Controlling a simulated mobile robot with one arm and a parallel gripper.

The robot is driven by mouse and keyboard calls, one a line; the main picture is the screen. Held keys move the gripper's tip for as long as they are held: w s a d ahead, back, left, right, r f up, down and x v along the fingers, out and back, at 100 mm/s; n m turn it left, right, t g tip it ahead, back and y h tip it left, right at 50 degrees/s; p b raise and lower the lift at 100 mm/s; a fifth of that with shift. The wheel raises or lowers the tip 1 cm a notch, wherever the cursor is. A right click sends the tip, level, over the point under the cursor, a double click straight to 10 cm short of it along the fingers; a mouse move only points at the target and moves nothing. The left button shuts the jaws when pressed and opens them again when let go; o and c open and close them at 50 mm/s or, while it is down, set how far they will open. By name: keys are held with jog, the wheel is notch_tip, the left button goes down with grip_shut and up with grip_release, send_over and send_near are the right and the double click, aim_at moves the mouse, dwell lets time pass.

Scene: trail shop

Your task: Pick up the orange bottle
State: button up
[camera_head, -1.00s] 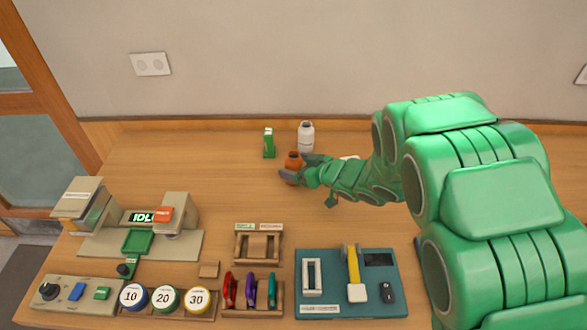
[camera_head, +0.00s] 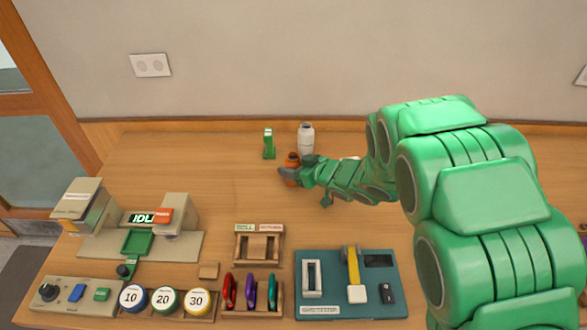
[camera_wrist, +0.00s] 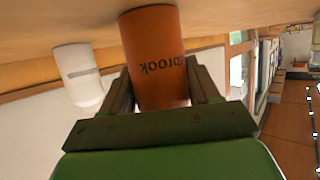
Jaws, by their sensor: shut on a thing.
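The orange bottle (camera_head: 292,160) stands on the wooden table in the head view, partly hidden by my gripper (camera_head: 290,173). In the wrist view the orange bottle (camera_wrist: 156,55) is between the two dark fingers of my gripper (camera_wrist: 158,88), with dark lettering facing the camera. My gripper is shut on the bottle from the right side. In the head view I cannot tell for sure whether the bottle's base touches the table.
A white bottle (camera_head: 306,138) stands just behind the orange one, and a green item (camera_head: 269,144) stands to its left. A blue-green tray (camera_head: 330,305), a wooden rack (camera_head: 250,312) and a beige machine (camera_head: 175,246) occupy the front. The table's left middle is clear.

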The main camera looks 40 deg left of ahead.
aim_at(298, 159)
jog(key=shift+r, duration=0.1)
jog(key=shift+r, duration=0.5)
notch_tip(298, 159, up, 2)
jog(key=shift+r, duration=0.1)
jog(key=s+d+r, duration=0.8)
jog(key=d+r, duration=0.1)
jog(key=d, duration=0.2)
jog(key=shift+d+r, duration=0.3)
